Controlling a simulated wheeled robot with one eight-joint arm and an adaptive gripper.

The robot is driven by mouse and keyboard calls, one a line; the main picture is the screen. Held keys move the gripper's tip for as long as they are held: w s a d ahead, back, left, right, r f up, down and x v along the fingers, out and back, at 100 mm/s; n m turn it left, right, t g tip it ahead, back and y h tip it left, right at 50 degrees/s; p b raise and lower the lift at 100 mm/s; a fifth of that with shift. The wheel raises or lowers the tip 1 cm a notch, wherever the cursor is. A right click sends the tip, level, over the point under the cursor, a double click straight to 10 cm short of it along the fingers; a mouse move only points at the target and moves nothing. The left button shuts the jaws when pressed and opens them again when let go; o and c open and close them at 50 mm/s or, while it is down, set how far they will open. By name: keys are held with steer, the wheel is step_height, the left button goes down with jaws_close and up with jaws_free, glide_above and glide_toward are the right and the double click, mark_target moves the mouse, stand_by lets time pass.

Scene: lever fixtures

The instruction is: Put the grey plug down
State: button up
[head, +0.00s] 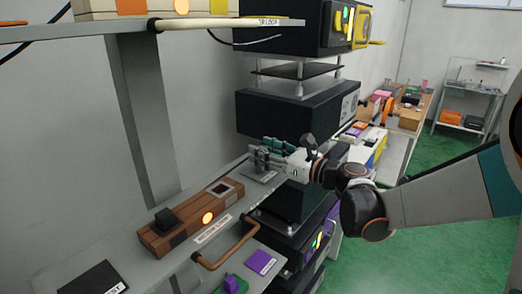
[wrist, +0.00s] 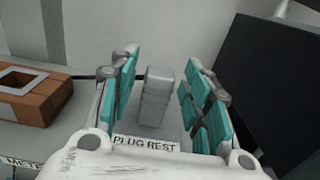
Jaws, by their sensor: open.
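The grey plug (wrist: 155,95) stands upright on the plug rest, behind the label "PLUG REST" (wrist: 146,144) in the wrist view. My gripper (wrist: 160,88) is open, with one teal finger on each side of the plug and a visible gap to both. In the head view my gripper (head: 262,153) is at the far end of the grey shelf, over the plug rest plate (head: 262,176). The plug is hard to make out there among the fingers.
A brown block with a square opening (head: 222,190) and an orange light lies on the shelf (head: 180,262), nearer the camera. Black equipment boxes (head: 290,112) stand close behind and right of my gripper. A copper-coloured handle (head: 230,250) sticks out at the shelf's front.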

steer(key=v, duration=1)
steer(key=shift+s+d+p, duration=0.25)
steer(key=shift+s+p, duration=0.05)
steer(key=shift+p, duration=0.05)
